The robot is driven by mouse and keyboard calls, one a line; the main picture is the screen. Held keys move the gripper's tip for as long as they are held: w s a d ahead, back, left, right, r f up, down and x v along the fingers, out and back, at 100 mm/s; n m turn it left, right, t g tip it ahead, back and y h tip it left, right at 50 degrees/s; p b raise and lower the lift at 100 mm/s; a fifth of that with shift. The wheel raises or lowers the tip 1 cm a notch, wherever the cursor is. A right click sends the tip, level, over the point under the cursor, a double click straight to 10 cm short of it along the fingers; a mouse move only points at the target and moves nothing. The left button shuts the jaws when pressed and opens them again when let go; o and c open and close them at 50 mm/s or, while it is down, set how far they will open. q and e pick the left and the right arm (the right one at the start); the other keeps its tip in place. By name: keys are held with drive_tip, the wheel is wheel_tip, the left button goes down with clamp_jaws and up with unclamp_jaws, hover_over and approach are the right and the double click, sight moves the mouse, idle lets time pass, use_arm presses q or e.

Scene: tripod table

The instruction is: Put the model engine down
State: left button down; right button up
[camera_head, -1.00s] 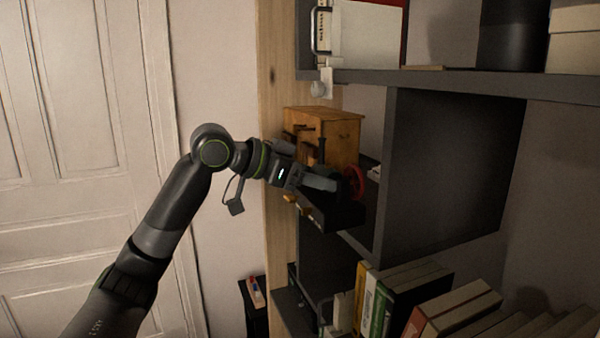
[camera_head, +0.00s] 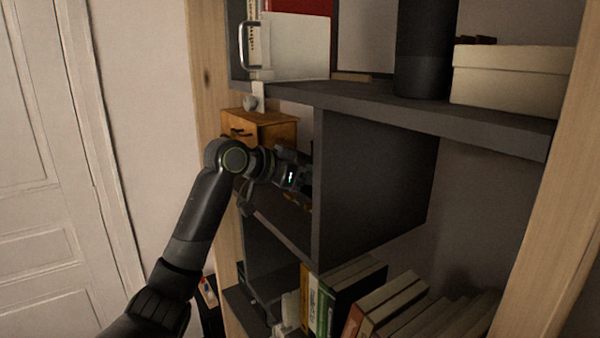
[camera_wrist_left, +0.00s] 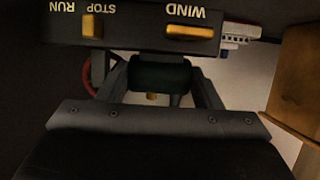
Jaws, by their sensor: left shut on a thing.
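The model engine (camera_wrist_left: 130,32) has a dark base lettered RUN, STOP and WIND, with yellow levers. Its dark green cylinder (camera_wrist_left: 158,74) and part of a red wheel (camera_wrist_left: 93,72) show in the left wrist view. My left gripper (camera_wrist_left: 152,80) is shut on the engine, with a finger on either side of the green cylinder. In the head view my left gripper (camera_head: 304,180) is inside the left shelf compartment, and the divider panel hides most of the engine. I cannot tell whether its base touches the shelf board. My right gripper is out of view.
A wooden drawer box (camera_head: 262,128) stands behind the gripper in the compartment. The dark divider panel (camera_head: 375,185) is close on the right. Books (camera_head: 345,290) fill the shelf below; a binder (camera_head: 297,45) and a pale box (camera_head: 510,75) stand above.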

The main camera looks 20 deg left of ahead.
sight(308, 188)
use_arm(q)
wheel_tip(308, 188, down, 2)
drive_tip(key=shift+f+p, duration=0.1)
drive_tip(key=shift+p, duration=0.75)
drive_tip(key=shift+f, duration=0.4)
drive_tip(key=shift+f, duration=0.15)
drive_tip(key=c, duration=0.7)
unclamp_jaws()
drive_tip(key=shift+s+f, duration=0.1)
drive_tip(key=shift+f, duration=0.05)
drive_tip(key=shift+o, duration=1.4)
drive_tip(key=shift+s, duration=0.1)
